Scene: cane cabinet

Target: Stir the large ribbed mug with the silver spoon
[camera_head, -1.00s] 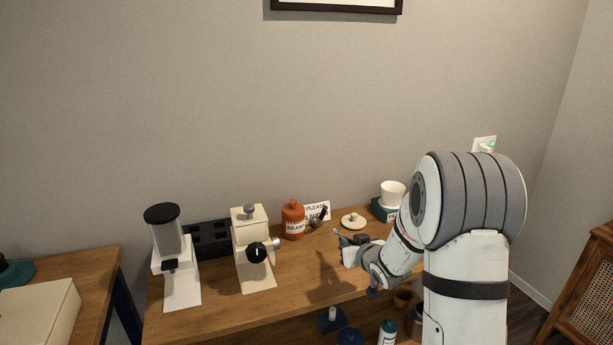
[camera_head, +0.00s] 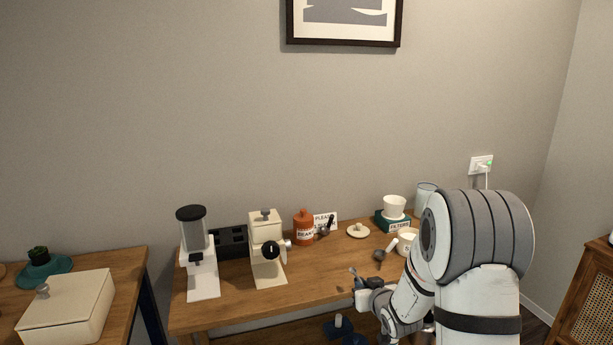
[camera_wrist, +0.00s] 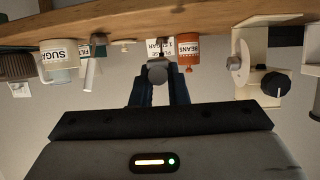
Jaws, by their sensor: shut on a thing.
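My gripper (camera_head: 362,284) is low at the front edge of the wooden counter in the head view. In the wrist view its two dark fingers (camera_wrist: 159,92) are shut on a small grey rounded piece (camera_wrist: 157,72), which I take for the silver spoon. A thin grey tip of it (camera_head: 352,271) shows above the gripper in the head view. A brownish ribbed vessel (camera_wrist: 18,67), probably the large ribbed mug, is at the left of the wrist view, which is upside down. In the head view I cannot make it out; my arm covers that part of the counter.
A SUGAR jar (camera_head: 406,243) stands beside my arm, and a scoop with a pale handle (camera_head: 381,255) lies left of it. A cream grinder (camera_head: 267,248) stands further left.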

